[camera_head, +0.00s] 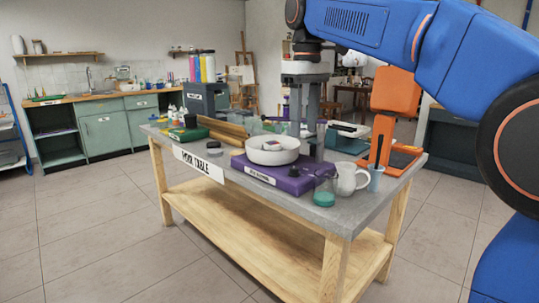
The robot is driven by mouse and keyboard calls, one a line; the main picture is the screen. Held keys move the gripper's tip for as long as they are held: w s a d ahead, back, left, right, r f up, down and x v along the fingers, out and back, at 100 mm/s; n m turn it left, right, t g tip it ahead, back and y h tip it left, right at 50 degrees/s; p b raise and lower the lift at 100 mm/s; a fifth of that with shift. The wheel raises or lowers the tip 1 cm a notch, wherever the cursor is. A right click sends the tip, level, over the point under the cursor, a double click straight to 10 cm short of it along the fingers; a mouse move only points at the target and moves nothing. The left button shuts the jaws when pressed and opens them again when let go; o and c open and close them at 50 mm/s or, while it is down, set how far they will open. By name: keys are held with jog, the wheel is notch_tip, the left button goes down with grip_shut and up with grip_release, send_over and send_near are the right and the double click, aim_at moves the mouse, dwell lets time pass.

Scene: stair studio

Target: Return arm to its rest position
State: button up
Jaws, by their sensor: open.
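My gripper (305,135) hangs pointing down above the back right part of the work table (225,187). My blue arm reaches in from the right edge across the top of the picture. The fingers appear just behind and right of a white bowl (273,158). The bowl holds small items too small to make out. It stands on a purple box (262,175). I cannot tell how far the fingertips are from the tabletop.
A dark case (204,98) with colored bottles stands at the back. The floor in front is clear.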

jog(key=s+d+f+m+t, duration=0.2)
jog(key=s+d+f+m, duration=0.3)
jog(key=s+d+f, duration=0.7)
jog(key=s+d+f+m+t, duration=0.1)
jog(key=s+d+f, duration=0.3)
jog(key=s+f, duration=0.4)
jog(key=s+d+f+m+t, duration=0.1)
jog(key=s+d+f+m, duration=0.2)
jog(key=s+f, duration=0.4)
notch_tip(320, 180, down, 5)
jog(key=shift+s+d+f+t, duration=0.15)
jog(key=shift+s+d+t, duration=0.25)
jog(key=shift+d, duration=0.3)
jog(key=shift+c, duration=0.9)
